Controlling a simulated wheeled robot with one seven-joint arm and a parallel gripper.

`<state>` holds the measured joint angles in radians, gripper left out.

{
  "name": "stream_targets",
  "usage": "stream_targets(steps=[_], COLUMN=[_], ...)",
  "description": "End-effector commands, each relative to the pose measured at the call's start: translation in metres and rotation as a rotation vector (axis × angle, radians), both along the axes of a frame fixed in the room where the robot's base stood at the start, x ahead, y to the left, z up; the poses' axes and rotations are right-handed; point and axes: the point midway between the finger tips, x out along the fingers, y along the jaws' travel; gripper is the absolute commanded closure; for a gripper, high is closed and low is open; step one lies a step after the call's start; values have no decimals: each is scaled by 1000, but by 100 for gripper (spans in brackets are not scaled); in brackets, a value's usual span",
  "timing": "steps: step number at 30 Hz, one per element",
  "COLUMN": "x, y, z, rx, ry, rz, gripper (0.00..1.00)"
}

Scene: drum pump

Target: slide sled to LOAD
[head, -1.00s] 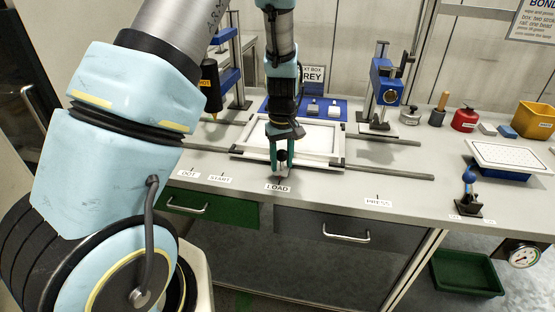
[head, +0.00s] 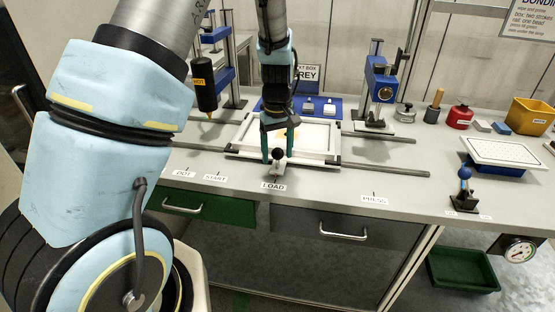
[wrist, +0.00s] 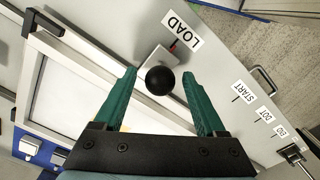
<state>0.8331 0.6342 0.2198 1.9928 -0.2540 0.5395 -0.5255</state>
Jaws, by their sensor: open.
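The sled (head: 322,157) is a white rectangular frame on dark rails at the middle of the bench. Its black ball knob (head: 278,153) stands on a small pale block at the front edge, just behind the LOAD label (head: 273,186). In the wrist view, the knob (wrist: 160,80) appears between the green fingertips, with gaps on both sides. A red pointer at the block is close to the LOAD label (wrist: 182,30). My gripper (head: 278,158) is open and empty, its fingers just behind or above the knob; the exact depth is unclear.
START (head: 215,177) and DOT (head: 183,173) labels lie to the left, PRESS (head: 375,198) to the right. A black dispenser (head: 204,88) stands back left, a blue press (head: 379,85) back right. The bench front strip is mostly clear.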

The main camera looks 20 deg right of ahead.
Motion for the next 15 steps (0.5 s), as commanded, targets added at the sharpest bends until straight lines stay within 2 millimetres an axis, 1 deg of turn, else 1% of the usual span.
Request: stream_targets(steps=[3, 9, 12, 15], x=[1, 0, 0, 0], y=[-2, -1, -1, -1], z=[24, 60, 73, 81], rx=[-5, -3, -2, -1], ry=[-5, -2, -1, -1], rz=[-2, 0, -1, -1], gripper=[27, 27, 27, 27])
